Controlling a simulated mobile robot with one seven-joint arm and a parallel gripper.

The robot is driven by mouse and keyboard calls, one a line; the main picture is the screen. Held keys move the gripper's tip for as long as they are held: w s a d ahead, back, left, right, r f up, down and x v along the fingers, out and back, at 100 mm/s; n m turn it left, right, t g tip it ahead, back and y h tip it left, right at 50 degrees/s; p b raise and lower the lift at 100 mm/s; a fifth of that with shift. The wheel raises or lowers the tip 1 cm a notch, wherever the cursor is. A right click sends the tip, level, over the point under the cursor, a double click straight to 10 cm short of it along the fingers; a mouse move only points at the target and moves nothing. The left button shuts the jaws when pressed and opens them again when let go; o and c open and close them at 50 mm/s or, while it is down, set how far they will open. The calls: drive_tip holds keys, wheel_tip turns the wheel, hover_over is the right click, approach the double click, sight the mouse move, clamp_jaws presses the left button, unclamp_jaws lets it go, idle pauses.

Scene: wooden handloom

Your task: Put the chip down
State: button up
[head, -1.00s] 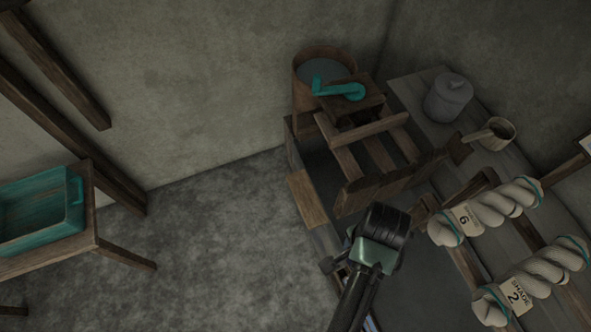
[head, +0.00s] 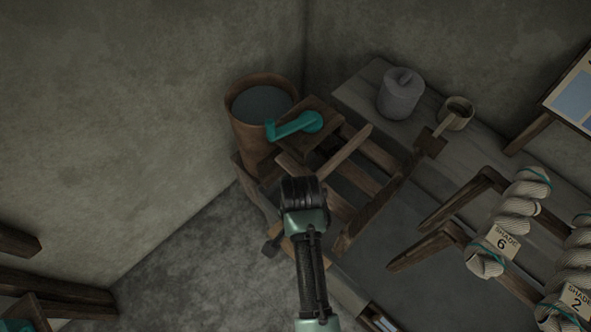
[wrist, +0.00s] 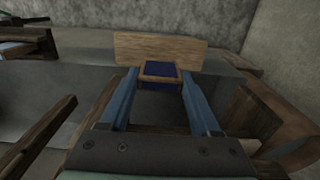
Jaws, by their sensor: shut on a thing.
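The chip (wrist: 160,71) is a small dark blue block with a light wooden rim. In the wrist view it sits between the tips of the two blue fingers of my gripper (wrist: 160,82), which is shut on it. A pale wooden board (wrist: 160,47) stands just beyond the chip; I cannot tell whether they touch. In the head view my gripper (head: 302,193) is over the front of the wooden frame with the teal crank (head: 297,125). Its fingers and the chip are hidden there.
A brown bucket of liquid (head: 260,105) stands behind the frame. A grey lidded jar (head: 401,94) and a dipper (head: 455,113) stand on the bench at the back. Twisted skeins with shade tags (head: 502,242) lie on a wooden rack at right. Bare grey floor shows at lower left.

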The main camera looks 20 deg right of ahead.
drive_tip(key=shift+f+b, duration=0.35)
drive_tip(key=shift+f, duration=2.3)
drive_tip(key=shift+f, duration=0.1)
drive_tip(key=shift+f, duration=0.1)
drive_tip(key=o, duration=1.3)
wheel_tip(320, 180, up, 12)
drive_tip(key=shift+r+p, duration=0.25)
drive_tip(key=shift+p, duration=0.75)
